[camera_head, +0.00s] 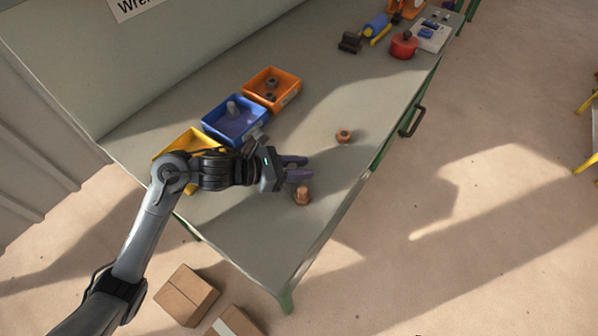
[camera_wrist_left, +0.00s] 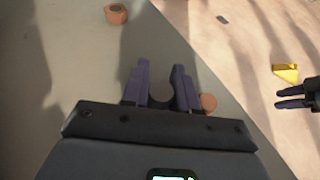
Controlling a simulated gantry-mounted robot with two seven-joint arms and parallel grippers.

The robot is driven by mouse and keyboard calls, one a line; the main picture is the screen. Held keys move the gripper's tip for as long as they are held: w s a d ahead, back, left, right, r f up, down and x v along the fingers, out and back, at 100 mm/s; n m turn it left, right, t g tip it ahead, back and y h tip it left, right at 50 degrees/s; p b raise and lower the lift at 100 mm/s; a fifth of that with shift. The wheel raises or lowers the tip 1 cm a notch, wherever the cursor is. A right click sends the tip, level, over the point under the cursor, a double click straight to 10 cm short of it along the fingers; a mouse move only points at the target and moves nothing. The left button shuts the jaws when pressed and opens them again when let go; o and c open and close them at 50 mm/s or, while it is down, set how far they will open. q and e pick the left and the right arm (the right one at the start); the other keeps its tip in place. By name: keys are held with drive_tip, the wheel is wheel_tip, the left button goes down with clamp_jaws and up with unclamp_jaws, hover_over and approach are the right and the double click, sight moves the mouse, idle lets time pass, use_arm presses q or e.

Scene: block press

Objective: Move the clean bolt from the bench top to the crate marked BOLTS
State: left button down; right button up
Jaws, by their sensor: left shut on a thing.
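My left gripper (camera_head: 296,169) is above the bench top (camera_head: 250,235), right of the crates. It also shows in the left wrist view (camera_wrist_left: 162,85), shut on a small grey thing between its fingers, the clean bolt, mostly hidden. A rusty bolt (camera_head: 302,196) stands on the bench just below the gripper; it also shows beside the right finger in the wrist view (camera_wrist_left: 208,102). A blue crate (camera_head: 213,127) holds a grey bolt (camera_head: 232,108). No crate marking is readable. My right gripper (camera_wrist_left: 291,98) appears open and empty at the wrist view's right edge.
A rusty nut (camera_head: 344,136) lies near the bench's front edge. An orange crate (camera_head: 289,85) with dark nuts and a partly hidden yellow crate (camera_head: 180,143) flank the blue one. A red pot (camera_head: 404,46) and tools are at the far end. Cardboard boxes (camera_head: 187,295) are on the floor.

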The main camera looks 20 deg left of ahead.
use_arm(q)
drive_tip(key=shift+f, duration=0.95)
drive_tip(key=shift+f+b, duration=0.15)
drive_tip(key=shift+b, duration=0.2)
drive_tip(key=c, duration=0.9)
unclamp_jaws()
drive_tip(key=shift+o, duration=0.2)
